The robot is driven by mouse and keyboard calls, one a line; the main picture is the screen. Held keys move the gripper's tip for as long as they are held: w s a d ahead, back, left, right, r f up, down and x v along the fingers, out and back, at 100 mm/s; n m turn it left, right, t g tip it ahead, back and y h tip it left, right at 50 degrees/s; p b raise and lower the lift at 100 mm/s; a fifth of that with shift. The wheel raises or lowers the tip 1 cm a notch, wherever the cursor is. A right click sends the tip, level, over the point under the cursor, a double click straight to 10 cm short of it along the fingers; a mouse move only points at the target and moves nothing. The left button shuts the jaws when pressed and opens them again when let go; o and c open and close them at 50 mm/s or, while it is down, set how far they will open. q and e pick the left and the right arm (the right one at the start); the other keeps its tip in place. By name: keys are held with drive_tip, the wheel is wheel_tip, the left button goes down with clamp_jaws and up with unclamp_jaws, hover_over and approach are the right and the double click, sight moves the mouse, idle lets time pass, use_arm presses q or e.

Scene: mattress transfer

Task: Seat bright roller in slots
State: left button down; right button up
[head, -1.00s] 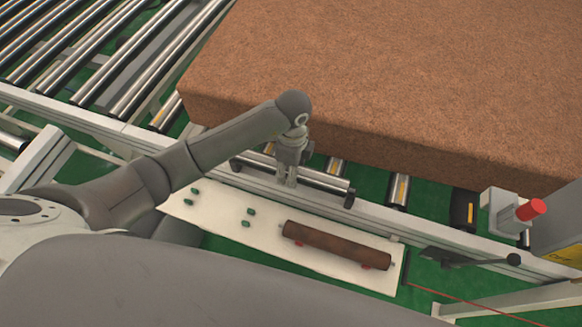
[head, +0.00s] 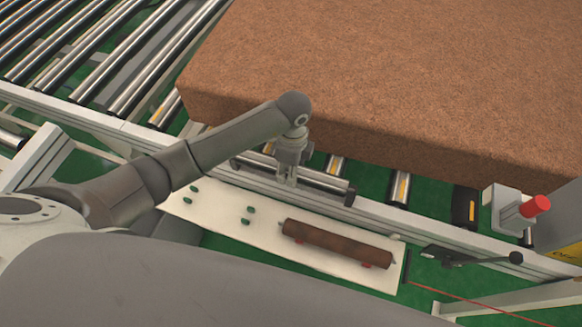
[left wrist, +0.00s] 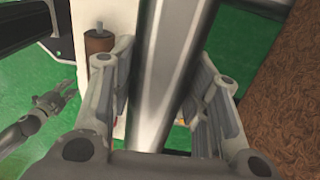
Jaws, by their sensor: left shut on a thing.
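The bright roller (head: 325,181) is a shiny metal cylinder along the near side of the conveyor, below the edge of the brown mattress. My left gripper (head: 287,183) is shut around its middle from above. In the left wrist view the roller (left wrist: 165,70) runs between the two fingers. A black bracket (head: 349,196) stands at its right end and another (head: 235,163) at its left. I cannot tell whether its ends sit in the slots. My right gripper (left wrist: 52,94) shows small at the left of the left wrist view, apart from the roller; its opening is unclear.
A white board (head: 225,212) in front of the rail carries green pegs (head: 248,216) and a rusty brown roller (head: 335,244) on red supports. The brown mattress (head: 400,80) overhangs behind. A red button (head: 535,206) and a black lever (head: 470,258) are at the right.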

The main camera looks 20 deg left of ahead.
use_arm(q)
drive_tip(key=shift+f+b, duration=0.45)
drive_tip(key=shift+f, duration=0.35)
drive_tip(key=c, duration=0.7)
unclamp_jaws()
drive_tip(key=r, duration=1.2)
drive_tip(key=shift+w, duration=0.35)
